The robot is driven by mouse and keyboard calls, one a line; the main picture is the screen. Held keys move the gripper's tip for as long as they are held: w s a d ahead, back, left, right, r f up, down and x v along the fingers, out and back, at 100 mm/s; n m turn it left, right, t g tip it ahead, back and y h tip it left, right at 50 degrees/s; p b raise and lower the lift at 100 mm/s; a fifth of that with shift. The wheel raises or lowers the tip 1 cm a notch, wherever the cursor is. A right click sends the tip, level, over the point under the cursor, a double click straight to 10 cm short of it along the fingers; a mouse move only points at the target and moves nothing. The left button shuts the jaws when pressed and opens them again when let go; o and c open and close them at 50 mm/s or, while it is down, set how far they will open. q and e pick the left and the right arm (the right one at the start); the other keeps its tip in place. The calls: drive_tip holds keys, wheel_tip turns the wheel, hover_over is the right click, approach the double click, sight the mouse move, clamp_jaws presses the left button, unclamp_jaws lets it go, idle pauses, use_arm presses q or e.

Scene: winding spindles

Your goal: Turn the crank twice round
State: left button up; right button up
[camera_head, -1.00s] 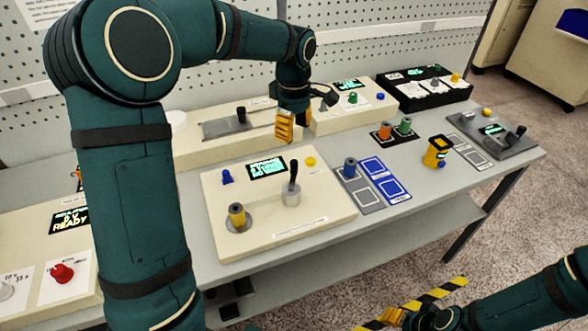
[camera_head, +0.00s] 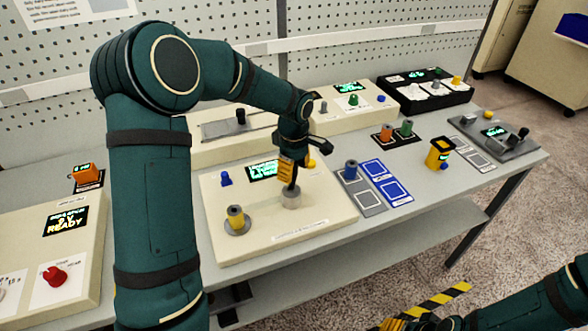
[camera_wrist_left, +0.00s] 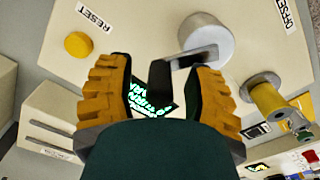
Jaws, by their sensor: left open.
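The crank has a silver hub (camera_head: 291,199) on the cream winding panel (camera_head: 250,248). Its dark upright handle is mostly behind my left gripper (camera_head: 289,170) in the head view. In the left wrist view the hub (camera_wrist_left: 207,40) carries a dark arm, and the black handle (camera_wrist_left: 160,78) stands between the open yellow fingers of my left gripper (camera_wrist_left: 163,90). I cannot tell whether either finger touches it. A yellow spool (camera_head: 236,216) sits upright on its spindle on the same panel. My right gripper (camera_head: 400,322) is low at the bottom edge, its fingers partly cut off.
The panel also has a blue knob (camera_head: 225,178), a lit green display (camera_head: 262,171) and a yellow reset button (camera_wrist_left: 79,45). Other instrument boxes line the table's back.

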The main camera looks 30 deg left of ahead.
use_arm(q)
clamp_jaws()
drive_tip(key=shift+d, duration=0.15)
